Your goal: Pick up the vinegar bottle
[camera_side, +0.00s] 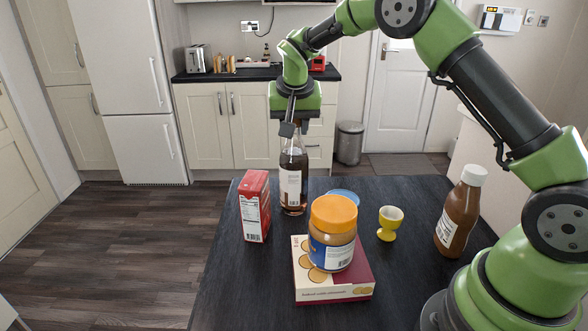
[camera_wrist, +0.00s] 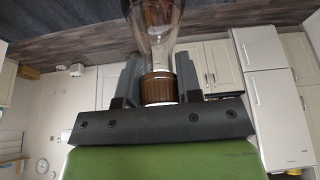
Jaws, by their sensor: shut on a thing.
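The vinegar bottle (camera_side: 292,180) is a dark, clear-necked bottle with a white label, upright at the far side of the dark table. My gripper (camera_side: 291,128) is above it, pointing down, with its fingers at the bottle's top. In the wrist view my gripper (camera_wrist: 158,88) is shut on the neck, with one finger on each side of the brown cap (camera_wrist: 157,88). The glass neck (camera_wrist: 156,35) runs up out of the picture there. I cannot tell whether the bottle's base touches the table.
A red carton (camera_side: 254,206) stands just left of the bottle. An orange-lidded jar (camera_side: 333,245) sits on a biscuit box (camera_side: 308,284) in front. A blue round thing (camera_side: 345,195), a yellow egg cup (camera_side: 389,223) and a brown sauce bottle (camera_side: 459,212) are to the right.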

